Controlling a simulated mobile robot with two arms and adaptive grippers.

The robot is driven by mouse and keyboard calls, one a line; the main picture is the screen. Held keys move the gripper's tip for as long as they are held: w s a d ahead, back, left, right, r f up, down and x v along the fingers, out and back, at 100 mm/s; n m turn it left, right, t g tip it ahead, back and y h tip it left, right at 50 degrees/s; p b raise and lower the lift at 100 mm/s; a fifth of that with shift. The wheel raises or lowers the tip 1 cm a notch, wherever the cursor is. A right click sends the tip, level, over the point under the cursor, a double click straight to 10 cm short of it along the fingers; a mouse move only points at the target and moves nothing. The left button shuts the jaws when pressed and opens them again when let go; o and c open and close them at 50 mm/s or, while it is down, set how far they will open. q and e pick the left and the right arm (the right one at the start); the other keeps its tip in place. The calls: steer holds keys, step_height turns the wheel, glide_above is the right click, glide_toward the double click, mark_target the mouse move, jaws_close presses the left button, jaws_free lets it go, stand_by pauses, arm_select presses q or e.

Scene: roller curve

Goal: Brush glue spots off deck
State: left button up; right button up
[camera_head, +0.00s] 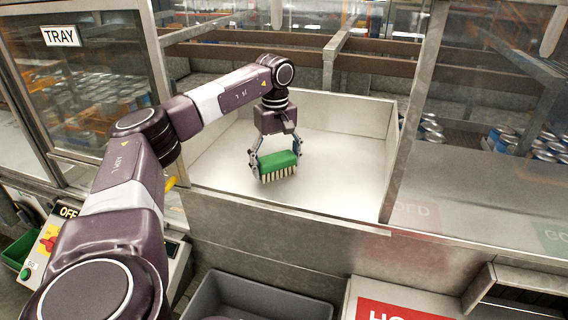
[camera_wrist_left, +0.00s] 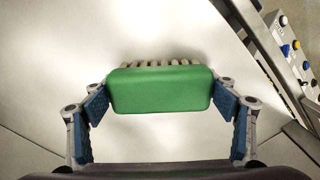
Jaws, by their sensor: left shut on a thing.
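My left gripper (camera_head: 276,167) is shut on a green brush (camera_head: 279,160) with pale bristles pointing down. It holds the brush over the bare metal deck (camera_head: 335,175) inside a low-walled bay. In the left wrist view the green brush back (camera_wrist_left: 160,90) sits between the two blue-padded fingers, bristles on its far side. I cannot tell whether the bristles touch the deck. No glue spots can be made out on the visible deck; the brush and arm hide part of it. My right gripper is not in view.
Metal walls and a front ledge (camera_head: 290,208) border the deck. Glass panels stand left and right, with cans (camera_head: 545,145) behind. A grey bin (camera_head: 255,297) sits below the ledge. A control box with a red switch (camera_head: 48,243) is at left, near a TRAY sign (camera_head: 61,36).

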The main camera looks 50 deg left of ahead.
mark_target(299, 179)
arm_select(q)
steer(key=shift+s+a, duration=0.5)
steer(key=shift+a, duration=0.35)
steer(key=shift+s+a, duration=0.5)
steer(key=shift+a, duration=0.35)
steer(key=shift+w, duration=0.1)
steer(key=shift+w+d+f, duration=0.1)
steer(key=shift+w+d, duration=0.25)
steer(key=shift+d, duration=0.4)
steer(key=shift+w+d+r, duration=0.1)
steer(key=shift+w+d, duration=0.3)
steer(key=shift+d, duration=0.3)
steer(key=shift+w+d+f, duration=0.1)
steer(key=shift+w+d, duration=0.25)
steer(key=shift+d, duration=0.4)
steer(key=shift+w+d, duration=0.5)
steer(key=shift+d, duration=0.3)
steer(key=shift+w+d, duration=0.5)
steer(key=shift+d, duration=0.35)
steer(key=shift+w+d, duration=0.5)
steer(key=shift+d, duration=0.3)
steer(key=shift+s+a+r, duration=0.1)
steer(key=shift+r, duration=3.05)
